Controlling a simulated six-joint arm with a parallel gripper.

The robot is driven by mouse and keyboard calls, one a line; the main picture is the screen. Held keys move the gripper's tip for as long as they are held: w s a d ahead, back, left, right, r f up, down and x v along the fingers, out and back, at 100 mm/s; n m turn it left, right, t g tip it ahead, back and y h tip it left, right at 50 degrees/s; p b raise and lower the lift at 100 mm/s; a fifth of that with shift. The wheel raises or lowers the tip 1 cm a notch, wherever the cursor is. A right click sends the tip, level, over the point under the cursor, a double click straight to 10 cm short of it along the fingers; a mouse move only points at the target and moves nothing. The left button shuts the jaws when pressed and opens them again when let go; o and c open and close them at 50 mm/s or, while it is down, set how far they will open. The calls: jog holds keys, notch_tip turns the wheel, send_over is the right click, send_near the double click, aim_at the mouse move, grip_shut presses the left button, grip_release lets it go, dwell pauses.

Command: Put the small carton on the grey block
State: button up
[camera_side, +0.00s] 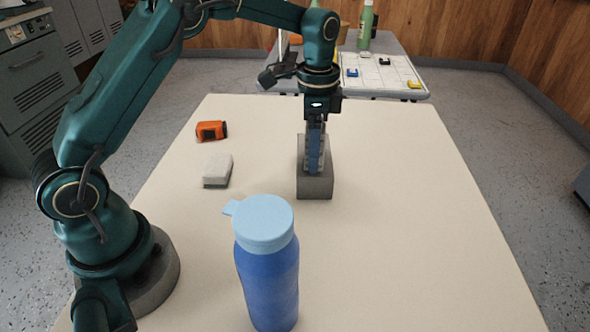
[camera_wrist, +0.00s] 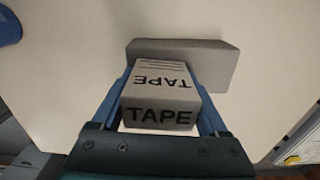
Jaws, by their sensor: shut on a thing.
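The small carton (camera_wrist: 160,98) is grey and printed TAPE. In the wrist view it sits between the two blue fingers of my gripper (camera_wrist: 162,95), which is shut on it. The grey block (camera_side: 315,187) lies on the table, and in the side view my gripper (camera_side: 314,165) points straight down over its top. In the wrist view the carton covers part of the block (camera_wrist: 215,62), towards its left half. In the side view the fingers mostly hide the carton, and I cannot tell whether it touches the block.
A blue bottle (camera_side: 268,275) stands at the front of the table (camera_side: 420,220). A white and grey eraser-like block (camera_side: 217,171) and an orange item (camera_side: 211,131) lie left of the grey block. The table's right side is clear. A side table (camera_side: 385,75) stands behind.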

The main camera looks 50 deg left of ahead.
jog(key=shift+f, duration=0.15)
jog(key=o, duration=1.2)
jog(key=shift+o, duration=0.2)
